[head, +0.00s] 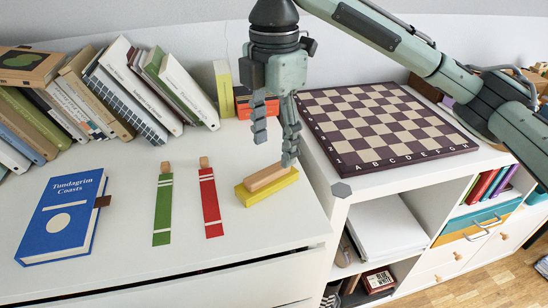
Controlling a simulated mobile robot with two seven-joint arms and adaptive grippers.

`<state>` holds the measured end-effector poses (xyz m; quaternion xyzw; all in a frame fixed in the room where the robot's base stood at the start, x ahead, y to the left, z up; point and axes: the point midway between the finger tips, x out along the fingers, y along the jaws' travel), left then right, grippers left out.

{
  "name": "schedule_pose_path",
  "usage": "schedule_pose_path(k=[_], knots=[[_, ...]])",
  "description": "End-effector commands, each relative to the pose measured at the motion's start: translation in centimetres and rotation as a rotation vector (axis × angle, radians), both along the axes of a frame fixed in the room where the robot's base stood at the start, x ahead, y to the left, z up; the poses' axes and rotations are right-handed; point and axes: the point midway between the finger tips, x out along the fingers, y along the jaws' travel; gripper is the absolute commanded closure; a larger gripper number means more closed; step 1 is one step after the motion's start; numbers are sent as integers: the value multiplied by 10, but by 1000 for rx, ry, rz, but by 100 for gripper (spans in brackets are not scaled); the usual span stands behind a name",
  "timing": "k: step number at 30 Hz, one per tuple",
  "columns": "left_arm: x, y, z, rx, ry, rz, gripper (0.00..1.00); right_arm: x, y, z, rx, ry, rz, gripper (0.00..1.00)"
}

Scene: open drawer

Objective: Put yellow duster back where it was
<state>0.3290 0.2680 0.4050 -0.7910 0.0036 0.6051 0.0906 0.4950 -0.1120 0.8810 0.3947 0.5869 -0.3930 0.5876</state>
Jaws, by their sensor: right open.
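The yellow duster (258,194) is a yellow block with a light wooden strip on top. It lies on the white cabinet top near the front right corner. My right gripper (274,148) points down just above and behind it, with its fingers spread and nothing between them. One fingertip is close to the far right end of the duster. I cannot tell whether they touch. My left gripper is not in view.
Left of the duster lie a red strip (210,203), a green strip (163,210) and a blue book (63,217). Leaning books (125,85) line the back. A chessboard (385,122) lies on the right-hand unit. A dark gap shows below the cabinet top's front edge.

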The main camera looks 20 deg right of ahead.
Motion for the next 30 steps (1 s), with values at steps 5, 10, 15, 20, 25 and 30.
schedule_pose_path(k=[5,10,15,20,25,30], knots=[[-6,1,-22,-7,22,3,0,1,0,41,-3,-4,-2,44],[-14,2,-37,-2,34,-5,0,0,0,61,-3,-1,-2,44],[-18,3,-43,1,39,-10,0,0,0,67,-1,1,-1,44],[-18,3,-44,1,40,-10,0,0,0,67,-1,1,-1,44],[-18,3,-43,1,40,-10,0,0,0,66,-1,1,-1,44],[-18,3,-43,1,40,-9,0,0,0,66,-1,1,-1,44]])
